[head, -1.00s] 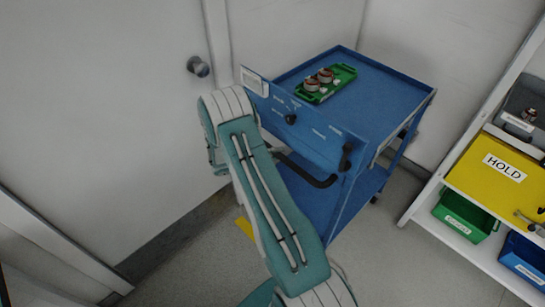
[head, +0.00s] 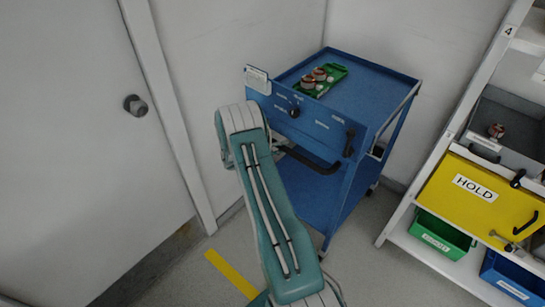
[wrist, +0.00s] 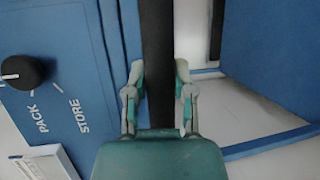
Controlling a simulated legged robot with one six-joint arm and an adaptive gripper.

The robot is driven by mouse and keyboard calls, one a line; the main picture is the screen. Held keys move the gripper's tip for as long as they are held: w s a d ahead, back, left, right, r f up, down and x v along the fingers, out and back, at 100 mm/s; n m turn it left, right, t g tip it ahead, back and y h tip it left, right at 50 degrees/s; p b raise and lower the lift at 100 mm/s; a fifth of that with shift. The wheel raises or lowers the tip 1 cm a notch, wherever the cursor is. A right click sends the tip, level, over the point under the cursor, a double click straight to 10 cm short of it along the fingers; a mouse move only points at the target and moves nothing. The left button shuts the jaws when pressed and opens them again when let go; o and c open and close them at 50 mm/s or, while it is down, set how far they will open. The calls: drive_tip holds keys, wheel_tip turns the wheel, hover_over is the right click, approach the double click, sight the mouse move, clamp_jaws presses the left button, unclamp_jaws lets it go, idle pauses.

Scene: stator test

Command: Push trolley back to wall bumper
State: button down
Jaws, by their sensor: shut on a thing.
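The blue trolley (head: 365,95) stands near the corner of the walls, with a green tray (head: 319,80) holding two round copper-coloured parts on its top. Its front panel carries a black knob (head: 295,111) and a dark handle (head: 312,163). In the wrist view, my gripper (wrist: 160,80) has its fingers on both sides of the dark handle bar (wrist: 157,40) and is shut on it. In the head view my arm hides the gripper. The wall bumper cannot be made out.
A white shelf rack (head: 395,225) stands close on the right, with a yellow HOLD panel (head: 470,190), a green bin (head: 440,236) and a blue bin (head: 512,275). A door with a knob (head: 135,105) is on the left. Yellow tape (head: 230,274) marks the floor.

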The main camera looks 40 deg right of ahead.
drive_tip(key=d, duration=0.6)
drive_tip(key=shift+f, duration=0.3)
drive_tip(key=shift+w, duration=0.1)
drive_tip(key=shift+c, duration=2.2)
unclamp_jaws()
drive_tip(key=shift+r, duration=0.1)
drive_tip(key=shift+w, duration=0.1)
drive_tip(key=shift+a+r, duration=0.1)
drive_tip(key=v, duration=1.1)
drive_tip(key=shift+w+a, duration=0.15)
drive_tip(key=shift+a, duration=0.2)
